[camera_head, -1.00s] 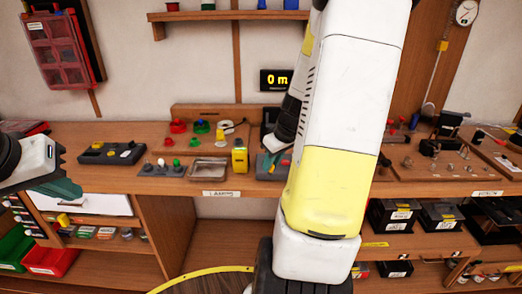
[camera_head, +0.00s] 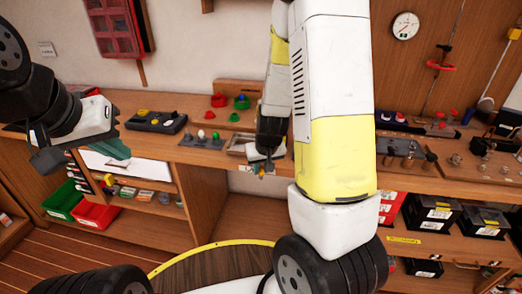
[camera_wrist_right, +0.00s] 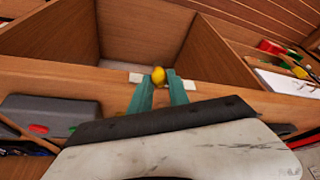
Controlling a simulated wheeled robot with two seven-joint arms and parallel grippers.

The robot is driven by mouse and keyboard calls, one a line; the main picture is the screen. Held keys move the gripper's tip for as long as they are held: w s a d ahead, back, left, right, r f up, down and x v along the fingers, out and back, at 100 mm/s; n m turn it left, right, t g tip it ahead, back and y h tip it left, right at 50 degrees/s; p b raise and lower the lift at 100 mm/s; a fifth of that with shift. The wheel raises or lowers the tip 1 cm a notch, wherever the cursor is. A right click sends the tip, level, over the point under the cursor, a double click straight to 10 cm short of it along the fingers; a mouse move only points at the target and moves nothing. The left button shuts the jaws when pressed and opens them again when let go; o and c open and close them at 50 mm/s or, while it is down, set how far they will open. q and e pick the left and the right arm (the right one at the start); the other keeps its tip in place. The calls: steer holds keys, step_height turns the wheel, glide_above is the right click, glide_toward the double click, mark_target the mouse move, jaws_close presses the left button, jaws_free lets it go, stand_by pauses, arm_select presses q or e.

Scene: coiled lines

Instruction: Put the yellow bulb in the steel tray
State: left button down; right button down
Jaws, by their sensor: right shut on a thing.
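The yellow bulb (camera_wrist_right: 158,74) is held between the teal fingertips of my right gripper (camera_wrist_right: 159,88) in the right wrist view. In the head view my right gripper (camera_head: 262,168) is at the front edge of the bench, with a small yellow spot at its tip. The steel tray (camera_head: 238,146) lies on the bench just left of and behind this gripper, partly hidden by my right arm. I cannot make out the tray in the wrist view. My left gripper (camera_head: 90,155) hangs at the left, away from the tray; its finger gap is unclear.
A grey rack (camera_head: 203,143) with small coloured bulbs stands left of the tray. A black button box (camera_head: 156,122) is further left. Red and green parts lie on a wooden board (camera_head: 247,118) behind. Open shelf compartments (camera_head: 205,205) are below the bench edge.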

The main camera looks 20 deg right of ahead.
steer(key=shift+w+a+f, duration=0.15)
steer(key=shift+a+f, duration=0.15)
steer(key=shift+a, duration=0.2)
steer(key=shift+w+a+f, duration=0.15)
steer(key=shift+a+f, duration=0.15)
steer(key=shift+a, duration=0.2)
steer(key=shift+w, duration=0.2)
steer(key=shift+s, duration=0.2)
